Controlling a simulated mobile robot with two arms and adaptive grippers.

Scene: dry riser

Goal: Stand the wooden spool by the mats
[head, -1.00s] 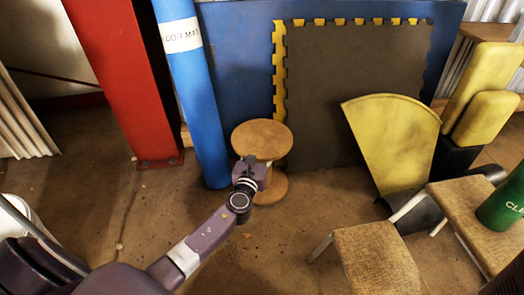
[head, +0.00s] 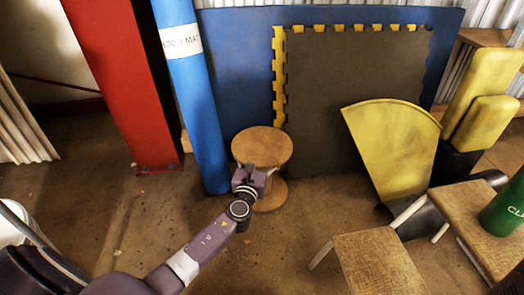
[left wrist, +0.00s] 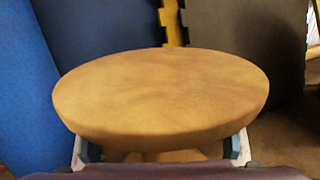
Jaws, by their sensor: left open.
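The wooden spool (head: 262,147) stands upright on the floor, close to the mats. Its round top faces up, and its lower disc shows partly behind my gripper. The mats are a large blue mat (head: 235,60) and a dark mat with a yellow toothed edge (head: 350,90), both leaning on the wall. My left gripper (head: 249,168) is open at the near side of the spool, below the top disc. In the left wrist view the spool's top (left wrist: 165,95) fills the middle, with the fingertips (left wrist: 160,150) apart under its near rim. Contact cannot be told. My right gripper is out of view.
A rolled blue floor mat (head: 190,90) stands just left of the spool, beside a red column (head: 120,80). A yellow fan-shaped piece (head: 395,145) leans at the right. A wooden-topped stool (head: 378,268) and a green bottle (head: 505,208) are at the lower right.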

